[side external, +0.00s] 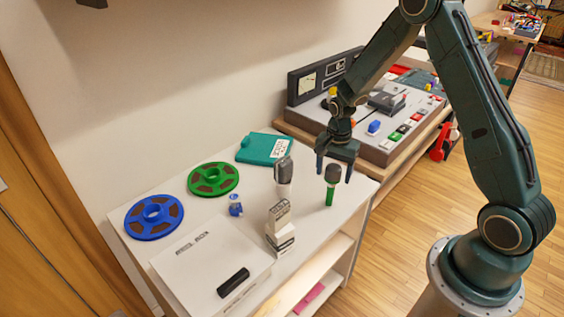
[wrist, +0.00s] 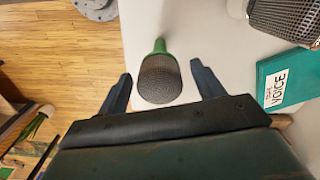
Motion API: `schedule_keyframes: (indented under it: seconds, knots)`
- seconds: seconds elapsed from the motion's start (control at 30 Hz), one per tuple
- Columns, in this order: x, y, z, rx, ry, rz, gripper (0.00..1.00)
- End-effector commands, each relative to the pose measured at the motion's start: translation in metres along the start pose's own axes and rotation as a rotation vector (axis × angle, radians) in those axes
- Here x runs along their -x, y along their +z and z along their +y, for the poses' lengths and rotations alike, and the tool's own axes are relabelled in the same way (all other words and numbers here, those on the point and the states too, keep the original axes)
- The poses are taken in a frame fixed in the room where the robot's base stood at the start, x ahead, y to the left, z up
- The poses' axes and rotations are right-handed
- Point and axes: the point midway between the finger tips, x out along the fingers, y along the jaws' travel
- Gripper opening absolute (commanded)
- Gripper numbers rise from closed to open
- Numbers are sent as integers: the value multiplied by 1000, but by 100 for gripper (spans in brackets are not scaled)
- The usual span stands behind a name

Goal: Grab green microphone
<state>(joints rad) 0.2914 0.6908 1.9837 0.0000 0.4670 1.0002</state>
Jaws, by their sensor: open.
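The green microphone (side external: 330,189) stands upright near the right edge of the white table, with a dark mesh head and a green handle. In the wrist view the microphone (wrist: 160,75) shows its mesh head between the two fingers, with the green handle beyond it. My gripper (side external: 335,175) is open and points down above the microphone, its fingertips at about the height of the head. In the wrist view my gripper's fingers (wrist: 162,82) lie on either side of the head, with gaps on both sides.
A teal box (side external: 264,148), green reel (side external: 213,179) and blue reel (side external: 154,217) lie farther left. A mixing console (side external: 385,115) sits behind.

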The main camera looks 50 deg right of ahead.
Motion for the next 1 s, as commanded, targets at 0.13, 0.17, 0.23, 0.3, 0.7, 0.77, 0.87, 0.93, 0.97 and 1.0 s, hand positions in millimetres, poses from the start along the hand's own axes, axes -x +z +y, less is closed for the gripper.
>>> schedule_keyframes:
  seconds: [0.13,0.17,0.23,0.3,0.7,0.77,0.87,0.93,0.97,1.0]
  knots:
    - [-7,0,0,0,1,0,67]
    - [-8,0,0,0,0,0,67]
    - [-8,0,0,0,0,0,67]
    - [-8,0,0,0,0,0,67]
    - [-8,0,0,0,0,0,54]
    - [-8,0,0,0,0,0,42]
    - [-8,0,0,0,0,0,22]
    - [-8,0,0,0,0,0,9]
    - [-8,0,0,0,0,0,3]
    - [-8,0,0,0,0,0,0]
